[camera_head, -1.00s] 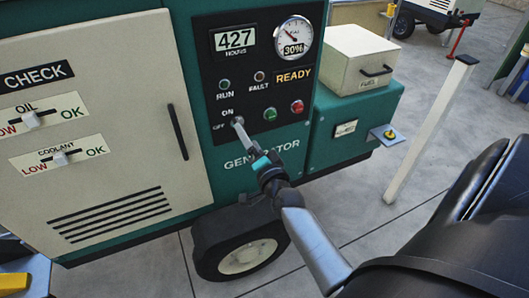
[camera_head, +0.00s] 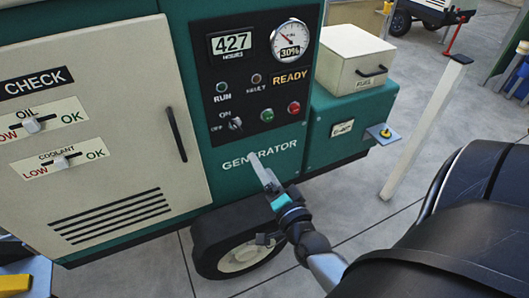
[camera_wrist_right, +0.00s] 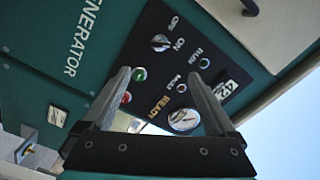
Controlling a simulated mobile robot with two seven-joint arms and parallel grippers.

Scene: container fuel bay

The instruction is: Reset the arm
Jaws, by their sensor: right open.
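My right gripper (camera_head: 263,168) is in front of the green generator (camera_head: 290,150), below its black control panel (camera_head: 247,97). In the right wrist view its two fingers (camera_wrist_right: 160,80) stand apart with nothing between them. A small grey on/off switch knob (camera_head: 236,124) sits on the panel, up and left of the gripper and clear of it; the knob (camera_wrist_right: 159,43) also shows in the right wrist view. I cannot tell its exact setting. The panel shows 427 hours, a 30% gauge (camera_head: 290,40) and an amber READY sign (camera_head: 291,78). My left gripper is out of view.
Green (camera_head: 267,115) and red (camera_head: 294,108) buttons sit right of the knob. A cream door (camera_head: 110,140) with oil and coolant sliders fills the left. A cream fuel box (camera_head: 352,60) and a white post (camera_head: 425,130) stand right. Below are a wheel (camera_head: 240,255) and concrete floor.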

